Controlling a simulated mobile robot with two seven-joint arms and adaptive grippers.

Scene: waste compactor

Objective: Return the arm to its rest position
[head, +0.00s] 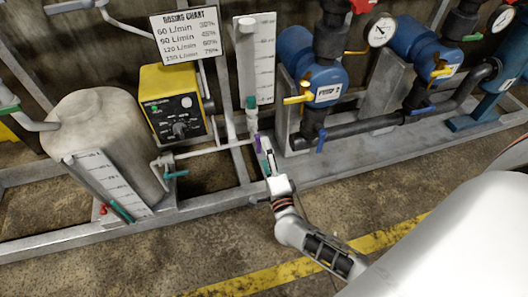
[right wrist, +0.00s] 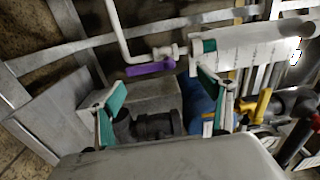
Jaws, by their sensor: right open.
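My right arm comes in from the lower right of the head view. Its gripper (head: 268,160) is in front of the pipework, close to a small purple valve handle (head: 258,143). In the right wrist view the gripper (right wrist: 160,88) has its two teal-padded fingers wide apart, with nothing held between them. The purple handle (right wrist: 150,69) shows beyond the fingertips, on a white pipe, and looks apart from both fingers. My left gripper is in neither view.
A yellow control box (head: 172,103), a grey tank (head: 95,135) and a dosing chart (head: 184,36) stand to the left. Blue pumps (head: 310,70) with yellow and blue valve handles stand to the right. The frame's low rail (head: 200,208) runs along the floor. Open floor (head: 130,265) lies in front.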

